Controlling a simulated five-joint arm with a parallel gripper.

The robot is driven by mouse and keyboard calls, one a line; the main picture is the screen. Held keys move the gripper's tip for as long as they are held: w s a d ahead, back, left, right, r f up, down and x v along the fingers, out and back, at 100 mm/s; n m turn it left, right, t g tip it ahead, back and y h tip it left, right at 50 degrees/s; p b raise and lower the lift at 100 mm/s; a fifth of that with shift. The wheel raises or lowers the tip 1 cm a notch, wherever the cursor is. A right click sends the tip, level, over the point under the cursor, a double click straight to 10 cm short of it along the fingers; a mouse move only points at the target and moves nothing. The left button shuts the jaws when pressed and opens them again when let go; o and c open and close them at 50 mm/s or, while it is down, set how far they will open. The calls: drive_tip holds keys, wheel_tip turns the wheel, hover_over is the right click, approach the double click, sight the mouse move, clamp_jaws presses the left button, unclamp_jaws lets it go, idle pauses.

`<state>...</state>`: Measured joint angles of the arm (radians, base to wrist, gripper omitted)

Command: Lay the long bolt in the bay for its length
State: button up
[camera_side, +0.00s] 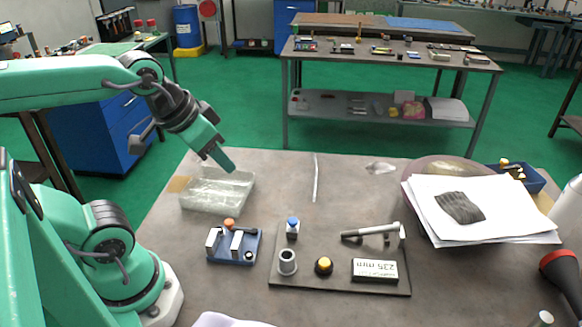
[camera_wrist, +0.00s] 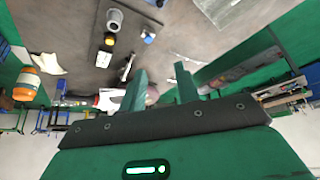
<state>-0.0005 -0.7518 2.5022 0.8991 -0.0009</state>
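A silver bolt (camera_side: 370,232) lies roughly level at the right rear of the dark plate (camera_side: 340,286), its wider end to the right. A white block marked "235 mm" (camera_side: 375,269), its text upside down, is in front of it. My gripper (camera_side: 228,166) is in the air over the back right of a clear tray (camera_side: 217,191), well left of the bolt. In the wrist view its two green fingers (camera_wrist: 160,70) stand apart with nothing between them. I cannot make out separate bays for lengths.
On the plate are a grey hollow cylinder (camera_side: 287,262), a yellow-topped black knob (camera_side: 323,265) and a blue-capped part (camera_side: 292,227). A blue fixture (camera_side: 234,246) is to the left. Papers (camera_side: 480,209) cover the right side.

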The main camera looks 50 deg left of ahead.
drive_tip(key=shift+w, duration=0.15)
drive_tip(key=n+t+h, duration=0.4)
drive_tip(key=n+t, duration=0.1)
drive_tip(key=n, duration=2.2)
hover_over(370, 231)
drive_tip(key=s, duration=0.3)
drive_tip(key=f, duration=1.6)
drive_tip(key=shift+s+d+f, duration=0.15)
drive_tip(key=shift+s+f, duration=0.05)
drive_tip(key=shift+f, duration=0.2)
drive_tip(key=shift+x, duration=1.3)
drive_tip(key=shift+f, duration=0.1)
